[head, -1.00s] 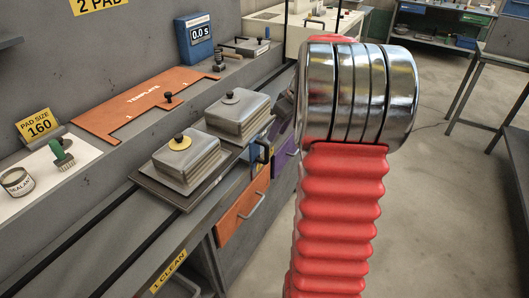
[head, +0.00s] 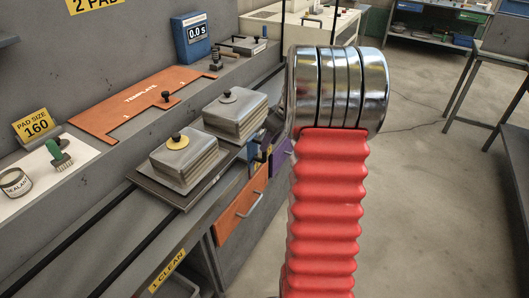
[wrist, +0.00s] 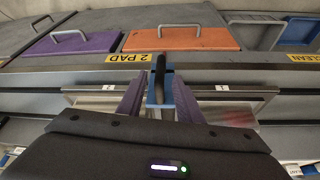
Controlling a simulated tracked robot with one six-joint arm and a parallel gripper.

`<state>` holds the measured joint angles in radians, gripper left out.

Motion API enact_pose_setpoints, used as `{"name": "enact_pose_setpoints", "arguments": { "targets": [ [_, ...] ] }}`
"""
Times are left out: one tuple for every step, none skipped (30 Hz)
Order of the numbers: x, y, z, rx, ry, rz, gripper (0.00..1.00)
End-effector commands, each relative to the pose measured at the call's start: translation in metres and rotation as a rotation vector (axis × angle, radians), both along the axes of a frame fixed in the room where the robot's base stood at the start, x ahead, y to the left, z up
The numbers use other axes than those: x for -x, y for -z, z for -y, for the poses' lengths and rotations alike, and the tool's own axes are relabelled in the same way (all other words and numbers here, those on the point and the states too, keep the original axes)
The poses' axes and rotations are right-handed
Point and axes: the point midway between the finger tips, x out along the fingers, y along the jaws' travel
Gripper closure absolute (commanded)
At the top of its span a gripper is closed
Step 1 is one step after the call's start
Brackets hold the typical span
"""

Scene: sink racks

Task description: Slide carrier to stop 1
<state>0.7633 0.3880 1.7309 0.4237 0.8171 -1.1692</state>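The carrier (head: 145,190) is a dark flat plate on the bench rails, bearing two stepped grey blocks, one with a yellow-ringed knob (head: 176,137) and one with a dark knob (head: 228,95). A yellow "1 CLEAN" label (head: 167,270) is on the bench edge, nearer to me than the carrier. In the wrist view, the purple fingers of my gripper (wrist: 160,78) stand on either side of a narrow black upright handle (wrist: 160,70) with a blue part below it. The fingers look apart, with room beside the handle. In the head view my arm hides the gripper.
An orange drawer (head: 240,213) is below the bench. Open floor lies to the right.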

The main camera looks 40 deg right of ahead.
Motion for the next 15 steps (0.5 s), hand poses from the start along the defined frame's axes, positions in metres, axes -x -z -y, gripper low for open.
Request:
{"name": "enact_pose_setpoints", "arguments": {
  "targets": [
    [-0.003,0.008,-0.001,-0.002,-0.001,-0.001,0.68],
    [-0.004,0.013,-0.001,-0.002,-0.001,-0.002,0.68],
    [-0.007,0.019,-0.002,-0.002,-0.001,-0.002,0.68],
    [-0.009,0.023,-0.002,-0.001,0.000,-0.002,0.68],
    [-0.010,0.027,-0.002,-0.002,-0.001,-0.002,0.68],
    [-0.013,0.033,-0.003,-0.002,-0.001,-0.003,0.68],
    [-0.014,0.037,-0.003,-0.001,-0.001,-0.003,0.68],
    [-0.016,0.041,-0.003,-0.001,0.000,-0.002,0.68],
    [-0.018,0.046,-0.003,-0.002,0.000,-0.002,0.68],
    [-0.020,0.049,-0.003,-0.002,0.000,-0.002,0.68],
    [-0.021,0.052,-0.003,-0.001,0.001,-0.002,0.68],
    [-0.022,0.055,-0.003,0.000,0.001,-0.001,0.68],
    [-0.023,0.058,-0.003,0.000,0.000,-0.001,0.68],
    [-0.024,0.059,-0.004,0.000,0.000,-0.001,0.68],
    [-0.025,0.062,-0.004,0.000,0.000,-0.001,0.68]
  ]
}}
